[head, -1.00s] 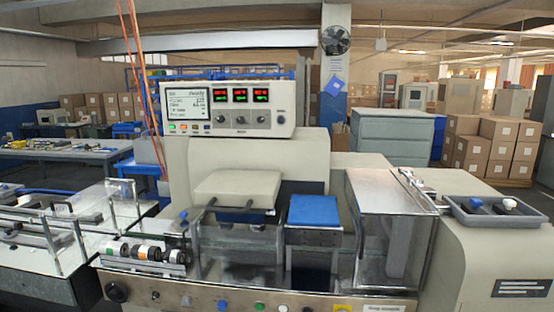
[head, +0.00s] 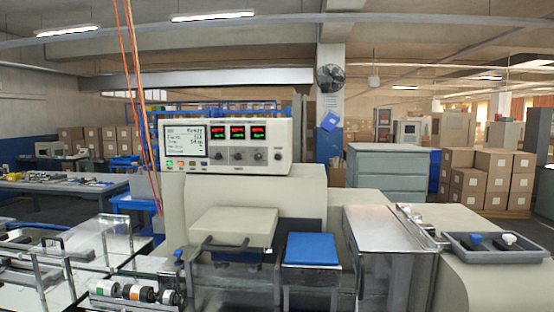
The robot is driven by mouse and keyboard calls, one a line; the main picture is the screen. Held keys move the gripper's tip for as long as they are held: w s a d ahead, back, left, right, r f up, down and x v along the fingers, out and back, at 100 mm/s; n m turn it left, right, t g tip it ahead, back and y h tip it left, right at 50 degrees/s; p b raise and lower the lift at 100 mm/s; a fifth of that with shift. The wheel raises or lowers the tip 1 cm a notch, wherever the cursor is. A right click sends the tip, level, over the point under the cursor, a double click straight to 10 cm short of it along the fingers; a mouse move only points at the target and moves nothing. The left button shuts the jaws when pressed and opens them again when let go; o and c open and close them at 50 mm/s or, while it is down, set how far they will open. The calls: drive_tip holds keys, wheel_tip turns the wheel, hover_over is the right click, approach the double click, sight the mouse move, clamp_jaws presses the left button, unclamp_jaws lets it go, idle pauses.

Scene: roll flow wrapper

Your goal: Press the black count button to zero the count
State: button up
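The control box (head: 228,140) stands on top of the wrapper, with a lit screen (head: 186,137) at its left that reads "Ready" at the top. The smaller numbers on the screen are hard to read. A row of small coloured buttons (head: 181,164) runs under the screen. Three red and green displays (head: 237,132) sit at its right, with dark knobs (head: 237,156) below. A small dark round control (head: 278,154) is at the right end. I cannot tell which control is the black count button. My gripper is not in view.
A cream cover (head: 233,226) with a handle, a blue pad (head: 311,249) and a clear-sided metal guard (head: 384,229) fill the wrapper's front. A grey tray (head: 503,248) lies at the right. Orange cables (head: 137,95) hang left of the control box.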

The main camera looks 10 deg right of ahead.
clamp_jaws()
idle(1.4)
